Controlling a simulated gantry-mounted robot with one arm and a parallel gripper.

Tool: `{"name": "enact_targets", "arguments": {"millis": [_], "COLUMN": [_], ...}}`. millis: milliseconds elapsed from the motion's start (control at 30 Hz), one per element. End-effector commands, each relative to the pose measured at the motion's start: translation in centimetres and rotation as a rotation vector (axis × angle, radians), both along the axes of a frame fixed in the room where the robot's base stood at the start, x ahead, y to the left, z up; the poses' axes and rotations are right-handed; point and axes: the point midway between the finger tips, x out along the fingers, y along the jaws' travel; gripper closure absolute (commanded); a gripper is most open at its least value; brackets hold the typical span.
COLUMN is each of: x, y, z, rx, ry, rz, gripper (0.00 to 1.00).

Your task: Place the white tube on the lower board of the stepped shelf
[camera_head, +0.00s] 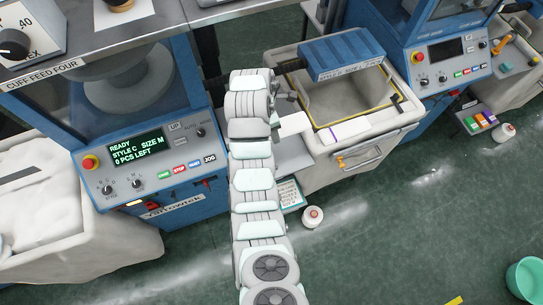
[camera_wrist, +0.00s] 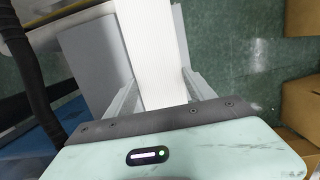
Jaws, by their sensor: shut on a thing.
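The white tube (camera_wrist: 152,45) is a flat, ribbed white piece between the two fingers of my gripper (camera_wrist: 159,82) in the wrist view. My gripper is shut on it, and the tube runs away from the palm past the top edge of the picture. In the head view the white tube (camera_head: 294,124) shows just right of my wrist; my arm hides most of the gripper. Grey boards that look like the stepped shelf (camera_head: 296,160) lie just below it, partly behind my arm. In the wrist view a grey board (camera_wrist: 88,65) lies left of the tube; I cannot tell which step it is.
A cream bin (camera_head: 388,135) with a blue-topped unit stands right of the shelf. A blue machine with a control panel (camera_head: 150,165) stands left of my arm. A small white spool (camera_head: 313,216) is on the green floor. Brown boxes (camera_wrist: 300,105) show at the right in the wrist view.

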Motion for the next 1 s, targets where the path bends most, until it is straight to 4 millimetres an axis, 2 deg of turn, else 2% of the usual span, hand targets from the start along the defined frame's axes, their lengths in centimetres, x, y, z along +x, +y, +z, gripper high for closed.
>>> {"name": "enact_targets", "arguments": {"millis": [400,467,700,1000], "x": [-0.1,-0.2,-0.2,0.0], "y": [0.0,-0.1,-0.1,0.0], "z": [-9.0,-9.5,-14.4,-16.2], "rx": [0.0,0.0,-0.001,-0.001], "ry": [0.003,0.009,0.007,0.002], "rz": [0.008,0.006,0.005,0.006], "gripper": [0.75,0.75,0.75,0.75]}}
